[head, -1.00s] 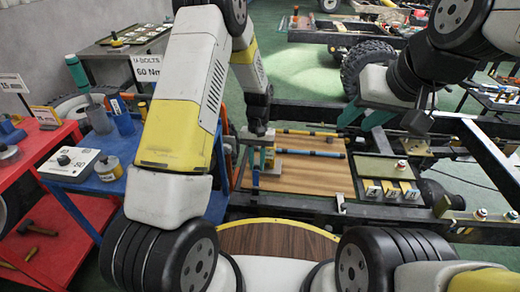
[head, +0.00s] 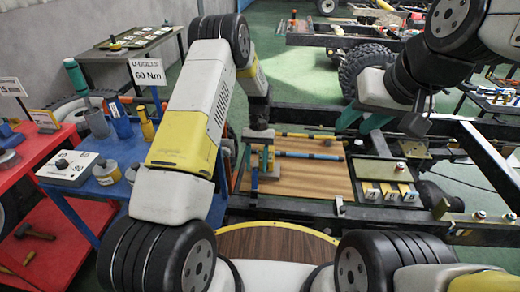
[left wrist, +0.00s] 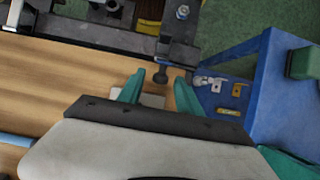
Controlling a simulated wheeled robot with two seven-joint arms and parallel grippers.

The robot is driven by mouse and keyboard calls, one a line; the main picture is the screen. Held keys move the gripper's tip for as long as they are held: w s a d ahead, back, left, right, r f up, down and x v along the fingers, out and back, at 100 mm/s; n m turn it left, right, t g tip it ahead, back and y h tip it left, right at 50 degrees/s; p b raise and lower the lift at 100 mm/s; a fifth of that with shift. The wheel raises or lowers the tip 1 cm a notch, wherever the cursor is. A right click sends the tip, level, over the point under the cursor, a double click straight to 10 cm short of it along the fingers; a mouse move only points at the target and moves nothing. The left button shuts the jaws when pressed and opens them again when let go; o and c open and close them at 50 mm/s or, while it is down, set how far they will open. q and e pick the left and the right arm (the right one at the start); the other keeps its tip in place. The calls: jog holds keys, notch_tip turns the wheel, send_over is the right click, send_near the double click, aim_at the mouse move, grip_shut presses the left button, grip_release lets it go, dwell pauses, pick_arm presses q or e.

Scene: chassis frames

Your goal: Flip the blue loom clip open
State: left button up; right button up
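A light blue rod (left wrist: 14,139) also shows in the left wrist view. My left gripper (head: 262,160) is over the board's left end. Its teal fingers stand apart in the left wrist view (left wrist: 159,93), with a small grey plate between or below them. My right gripper (head: 362,121) is open and empty above the far chassis rail.
A yellow-orange rod (head: 308,135) runs along the board's far side. Yellow-and-white blocks (head: 388,191) sit on a plate at right. Dark chassis rails (head: 290,208) frame the board. A blue cart (head: 92,215) and red cart (head: 60,245) stand left.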

pick_arm(q)
jog(key=v, duration=0.7)
jog(key=shift+w+r, duration=0.15)
jog(key=shift+r, duration=0.25)
jog(key=shift+r, duration=0.1)
jog(key=s+a+r+t+h, duration=0.1)
jog(key=s+r+t, duration=0.15)
jog(key=r, duration=0.45)
jog(key=s+a+r+t, duration=0.1)
jog(key=s+a+r, duration=0.15)
jog(key=r, duration=0.45)
jog(key=s+a+r+t+h, duration=0.1)
jog(key=s+r+t, duration=0.1)
jog(key=s+r, duration=0.35)
jog(key=s+a+r+t, duration=0.1)
jog(key=s+r+t, duration=0.2)
jog(key=s, duration=0.5)
jog(key=s+a+r+t, duration=0.1)
jog(key=s+r+t, duration=0.2)
jog(key=s, duration=0.5)
jog(key=shift+v, duration=0.95)
jog(key=shift+w, duration=0.1)
